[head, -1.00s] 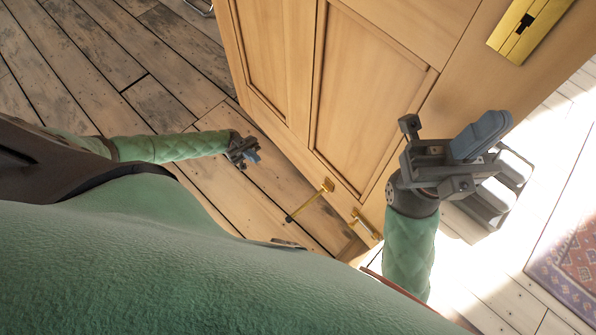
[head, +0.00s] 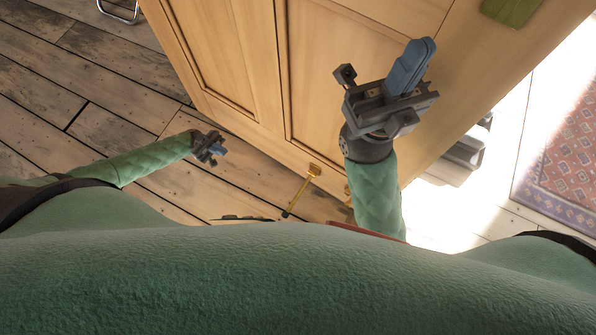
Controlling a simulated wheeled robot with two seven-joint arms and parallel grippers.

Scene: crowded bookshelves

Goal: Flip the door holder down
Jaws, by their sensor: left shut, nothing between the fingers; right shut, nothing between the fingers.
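The door holder (head: 299,191) is a thin brass rod with a dark tip. It is fixed by a bracket near the bottom of the wooden door (head: 335,85) and points out and down-left in the head view. I cannot tell whether its tip touches the floor. My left gripper (head: 213,149) is shut and empty, low and to the left of the holder, apart from it. My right gripper (head: 412,66) is shut and empty, above and to the right of the holder, in front of the door panel. My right forearm hides part of the door's lower edge.
A patterned rug (head: 570,150) lies on the bright floor at right. A grey object (head: 462,155) shows beyond the door edge. Bare plank floor (head: 60,75) is at left.

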